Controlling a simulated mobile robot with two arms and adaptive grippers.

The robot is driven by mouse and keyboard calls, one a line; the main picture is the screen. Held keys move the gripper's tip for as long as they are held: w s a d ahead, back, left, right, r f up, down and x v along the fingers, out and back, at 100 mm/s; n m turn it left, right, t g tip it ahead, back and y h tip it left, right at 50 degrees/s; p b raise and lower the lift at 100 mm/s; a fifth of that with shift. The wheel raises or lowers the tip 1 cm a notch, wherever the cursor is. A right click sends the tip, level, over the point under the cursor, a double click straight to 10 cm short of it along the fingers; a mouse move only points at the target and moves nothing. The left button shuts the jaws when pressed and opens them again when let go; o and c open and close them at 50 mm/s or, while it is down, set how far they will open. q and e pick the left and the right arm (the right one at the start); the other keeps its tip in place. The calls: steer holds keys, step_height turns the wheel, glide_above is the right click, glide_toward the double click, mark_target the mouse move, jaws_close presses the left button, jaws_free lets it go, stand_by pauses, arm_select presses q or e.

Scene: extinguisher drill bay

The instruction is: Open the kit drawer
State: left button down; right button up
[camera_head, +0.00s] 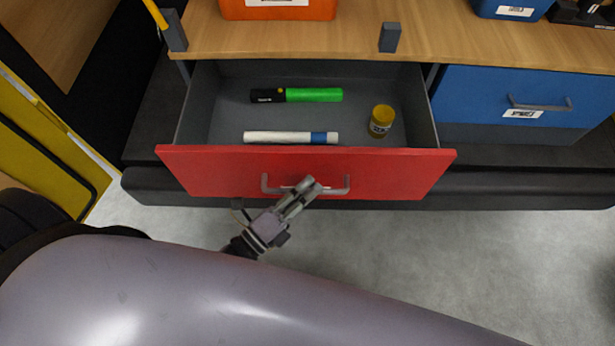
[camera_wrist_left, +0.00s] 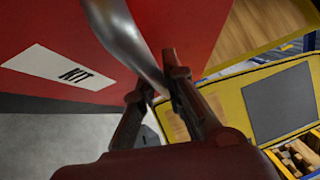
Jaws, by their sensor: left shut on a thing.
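The kit drawer (camera_head: 210,175) has a red front and stands pulled out of the bench, its grey inside open to view. Its front also shows in the left wrist view (camera_wrist_left: 45,30), with a white label reading KIT (camera_wrist_left: 65,72). A metal bar handle (camera_head: 337,187) runs across the front; in the left wrist view the handle (camera_wrist_left: 130,40) passes between the fingers. My left gripper (camera_head: 310,187) is shut on the handle near its middle. My right gripper is in neither view.
In the drawer lie a green and black torch (camera_head: 314,95), a white and blue tube (camera_head: 285,137) and a yellow-lidded jar (camera_head: 381,121). A shut blue drawer (camera_head: 480,92) is at the right. An orange bin (camera_head: 278,9) stands on the wooden top (camera_head: 340,38). Grey floor (camera_head: 480,260) is clear in front.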

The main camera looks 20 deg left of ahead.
arm_select(q)
steer(key=shift+s+f, duration=0.1)
steer(key=shift+f, duration=0.05)
steer(key=c, duration=1.7)
jaws_free()
steer(key=shift+o, duration=0.2)
steer(key=v, duration=1.2)
